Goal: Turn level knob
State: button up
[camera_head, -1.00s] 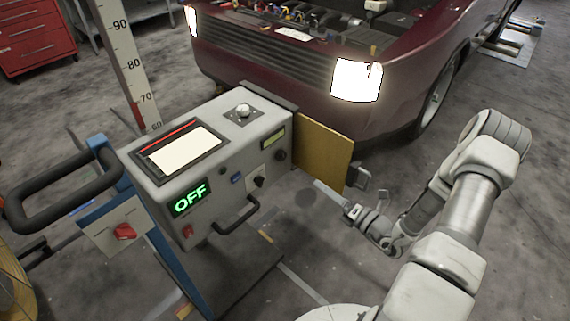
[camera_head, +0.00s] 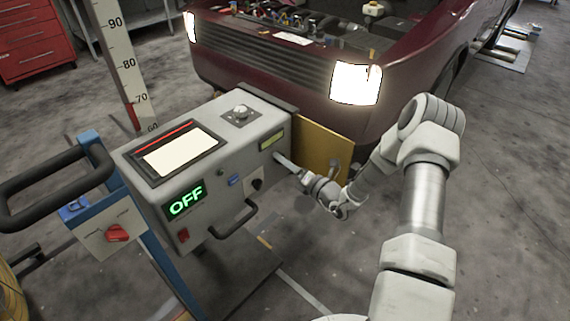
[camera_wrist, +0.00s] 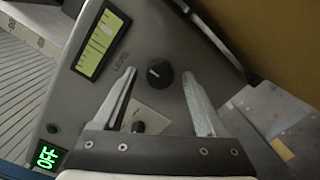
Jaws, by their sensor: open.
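The level knob (camera_wrist: 159,73) is a round black knob with a white pointer mark on the grey front panel of the tester box. The word LEVEL is printed beside it, next to a yellow-green display (camera_wrist: 102,45). In the wrist view my gripper (camera_wrist: 158,76) is open, with one finger on each side of the knob. I cannot tell whether the fingers touch it. In the head view my gripper (camera_head: 281,160) is at the panel's right end and hides the knob. The yellow-green display also shows there (camera_head: 271,141).
A second black knob (camera_head: 257,186) sits lower on the panel, above a black handle (camera_head: 238,218). A green OFF display (camera_head: 186,201) is at the left. A yellow-brown board (camera_head: 318,150) and a dark red car (camera_head: 280,80) stand close behind the box.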

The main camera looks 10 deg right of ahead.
jog(key=shift+c, duration=0.2)
grip_shut()
jog(key=shift+n, duration=0.3)
jog(key=shift+d+f+n+y+b, duration=0.1)
jog(key=shift+n+y+b, duration=0.15)
jog(key=shift+n, duration=3.4)
jog(key=shift+f+n+y+b, duration=0.1)
jog(key=shift+n+y, duration=0.25)
jog(key=shift+n, duration=3.3)
